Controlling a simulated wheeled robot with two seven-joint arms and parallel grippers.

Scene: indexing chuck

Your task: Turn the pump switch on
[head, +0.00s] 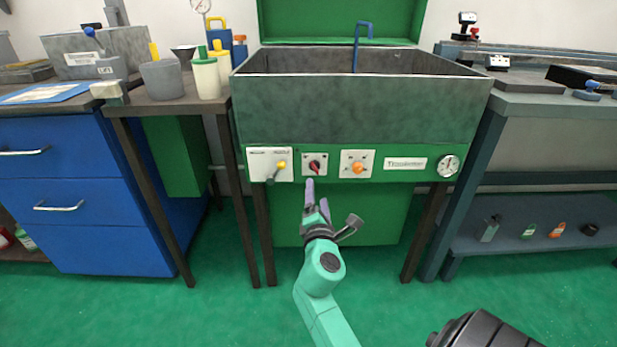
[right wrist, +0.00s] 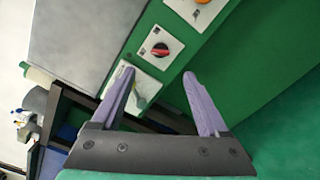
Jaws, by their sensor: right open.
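A red rotary switch (head: 314,166) sits on a small white plate in the green front panel of a sink-like tank. It also shows in the right wrist view (right wrist: 160,50), with its red grip across a dark round base. Its lettering is too small to read, so I cannot confirm that it is the pump switch. My right gripper (head: 317,198) is open and empty just below the switch in the head view. In the right wrist view its two purple fingers (right wrist: 158,74) point toward the panel, with the switch beyond the gap, apart from them. My left gripper is not in view.
Left of the switch is a white plate with a yellow-tipped lever (head: 281,165). Right of it is an orange knob (head: 357,168), then a gauge (head: 448,166). The grey tank (head: 360,110) stands above the panel. A side table (head: 180,106) and right bench (head: 550,104) flank it.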

